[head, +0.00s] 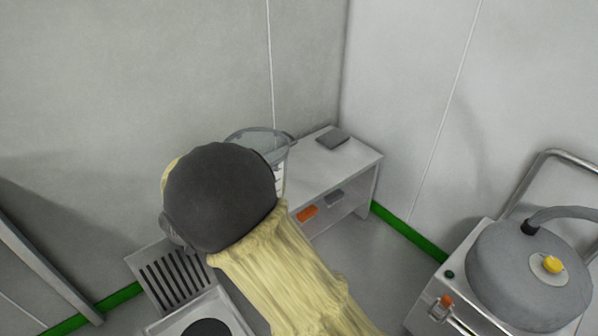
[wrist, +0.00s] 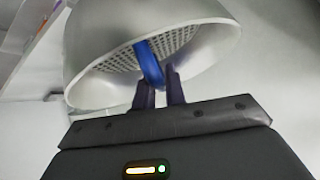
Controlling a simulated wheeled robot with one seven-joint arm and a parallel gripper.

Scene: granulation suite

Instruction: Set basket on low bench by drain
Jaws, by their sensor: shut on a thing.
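The basket (wrist: 90,45) is a silvery bowl with a perforated part inside and a blue handle (wrist: 147,62). In the wrist view it fills the upper middle, tilted, just beyond the dark fingers of my gripper (wrist: 159,92), which are shut on the blue handle. In the head view my dark wrist hides the fingers and most or all of the basket. A white low bench (head: 312,168) with an open lower shelf stands in the corner, just right of and beyond my wrist. A slatted grate (head: 172,278), possibly the drain, shows at lower left.
A clear graduated bucket (head: 258,136) shows behind my wrist at the bench's left end. A dark flat pad (head: 333,138) lies on the bench top; orange (head: 307,213) and grey items sit below. A grey domed machine (head: 528,280) stands at right.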

